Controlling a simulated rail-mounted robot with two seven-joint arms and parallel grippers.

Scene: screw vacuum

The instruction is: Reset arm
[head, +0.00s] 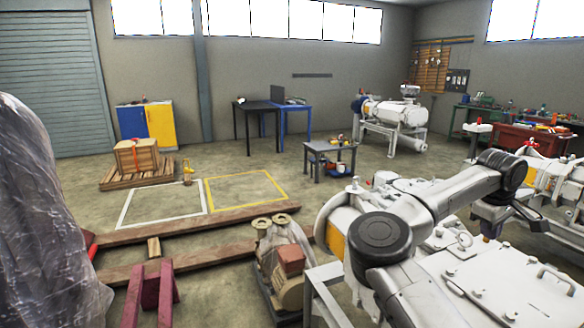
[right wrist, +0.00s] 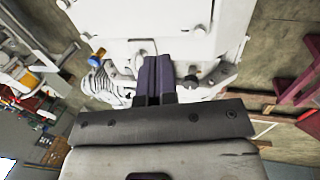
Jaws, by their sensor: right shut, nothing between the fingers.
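My right arm (head: 440,205) reaches across the right of the head view, bent at a dark elbow joint. My left gripper is in neither view.
A brown pump or motor (head: 285,265) sits left of the white machine. A plastic-wrapped object (head: 45,215) fills the left edge. Wooden beams (head: 190,228) and red trestles (head: 150,295) are on the floor. A small grey table (head: 330,148) stands behind.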

